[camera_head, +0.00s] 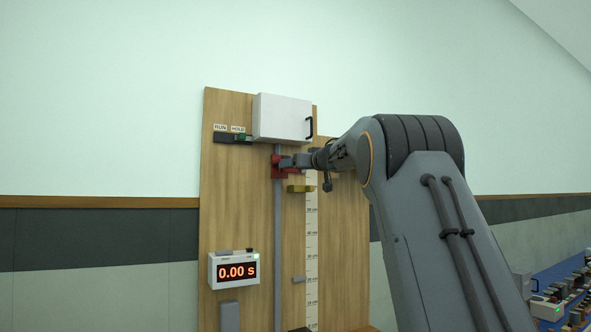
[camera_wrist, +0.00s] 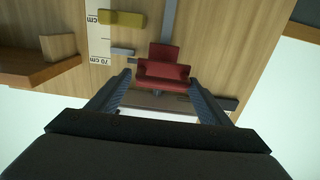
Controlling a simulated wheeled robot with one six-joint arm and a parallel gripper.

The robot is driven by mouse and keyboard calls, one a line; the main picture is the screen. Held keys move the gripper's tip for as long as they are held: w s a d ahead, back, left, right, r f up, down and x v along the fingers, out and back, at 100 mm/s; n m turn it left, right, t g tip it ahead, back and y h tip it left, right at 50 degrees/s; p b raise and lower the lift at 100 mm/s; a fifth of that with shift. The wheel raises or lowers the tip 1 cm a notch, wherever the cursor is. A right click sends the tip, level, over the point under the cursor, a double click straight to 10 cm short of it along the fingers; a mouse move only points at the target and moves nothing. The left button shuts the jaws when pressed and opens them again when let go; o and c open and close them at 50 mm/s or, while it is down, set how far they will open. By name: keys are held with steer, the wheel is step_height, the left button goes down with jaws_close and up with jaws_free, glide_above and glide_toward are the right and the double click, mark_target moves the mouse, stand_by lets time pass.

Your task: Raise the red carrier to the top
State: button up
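The red carrier (camera_head: 277,166) sits high on a grey vertical rail (camera_head: 277,240), a little below a white box (camera_head: 284,118). My gripper (camera_head: 285,162) is at the carrier, reaching in from the right. In the wrist view, which is upside down, the red carrier (camera_wrist: 163,71) lies between the two fingertips of my gripper (camera_wrist: 160,78). The fingers flank it closely and look shut on it, though contact is hard to see at the left finger.
A yellow block (camera_head: 300,189) sits close below on the right, beside the centimetre scale (camera_head: 312,240). A RUN/HOLD switch (camera_head: 240,138) is at the upper left. A timer (camera_head: 235,270) reads 0.00 s. A wooden ledge (camera_wrist: 35,68) shows in the wrist view.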

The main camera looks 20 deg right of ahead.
steer(key=shift+f, duration=0.15)
steer(key=s+b, duration=0.3)
steer(key=s, duration=0.4)
steer(key=shift+s+d, duration=0.35)
stand_by(0.5)
steer(key=s+a+f+m+g+h+b, duration=0.1)
steer(key=s+a+f+g+b, duration=0.15)
steer(key=f, duration=1.05)
steer(key=s+a+f+m+g+h+b, duration=0.1)
steer(key=s+a+f+g+h, duration=0.15)
steer(key=f, duration=1.05)
steer(key=s+a+f+m+g+b, duration=0.1)
steer(key=s+a+f, duration=0.15)
steer(key=f, duration=1.05)
steer(key=s+a+f+g+b, duration=0.1)
steer(key=s+a+f+g, duration=0.2)
steer(key=s+f, duration=0.7)
steer(key=s+a+f+n+g+y+b, duration=0.1)
steer(key=s+a+f+g, duration=0.3)
steer(key=s+f, duration=0.6)
steer(key=s+a+f+n+g+y+b, duration=0.1)
steer(key=s+a+f+g+b, duration=0.1)
steer(key=s+a+f, duration=0.4)
steer(key=s+f+g, duration=0.1)
steer(key=s+f, duration=0.3)
steer(key=s, duration=0.3)
steer(key=shift+a+f+g, duration=0.3)
steer(key=shift+a+f, duration=0.05)
steer(key=shift+a, duration=0.05)
